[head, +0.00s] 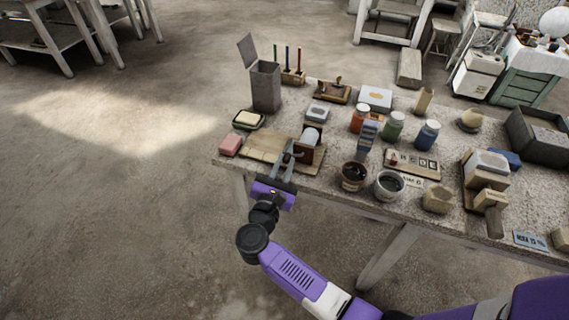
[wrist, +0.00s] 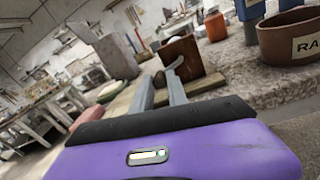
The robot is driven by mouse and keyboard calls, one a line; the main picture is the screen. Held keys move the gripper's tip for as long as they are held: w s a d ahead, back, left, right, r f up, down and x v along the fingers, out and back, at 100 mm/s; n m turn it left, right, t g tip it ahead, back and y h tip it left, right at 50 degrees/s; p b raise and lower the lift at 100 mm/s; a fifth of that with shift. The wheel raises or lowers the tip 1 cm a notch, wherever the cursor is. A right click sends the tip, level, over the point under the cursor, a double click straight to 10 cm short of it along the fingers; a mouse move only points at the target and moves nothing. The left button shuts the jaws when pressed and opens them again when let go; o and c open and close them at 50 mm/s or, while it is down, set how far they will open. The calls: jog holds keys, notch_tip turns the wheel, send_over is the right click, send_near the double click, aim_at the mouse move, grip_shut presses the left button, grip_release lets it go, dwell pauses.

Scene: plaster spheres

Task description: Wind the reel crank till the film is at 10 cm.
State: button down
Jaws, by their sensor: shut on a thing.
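The reel (head: 310,136) is a pale roll between dark brown wooden cheeks, on a wooden base near the table's front edge. My gripper (head: 287,150) reaches in from the front. In the wrist view its fingers (wrist: 161,84) are shut on a small dark crank handle (wrist: 160,79), largely hidden between them.
A pink block (head: 231,144) and a soap-like block in a dark dish (head: 248,119) lie left of the reel. A brown pot (head: 353,176) and a grey pot (head: 389,185) stand to its right. A tall grey open-lidded box (head: 265,86) stands behind. Jars and blocks crowd the right.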

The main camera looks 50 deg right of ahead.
jog(key=n, duration=0.1)
jog(key=f+n, duration=0.1)
jog(key=n, duration=0.2)
jog(key=shift+s+d+f+n+g+p, duration=0.15)
jog(key=shift+s+f+n+g+p, duration=0.1)
jog(key=shift+s+n+g+p, duration=0.1)
jog(key=c, duration=1.3)
grip_release()
jog(key=shift+b+v, duration=0.65)
jog(key=shift+v, duration=3.25)
jog(key=shift+s, duration=0.1)
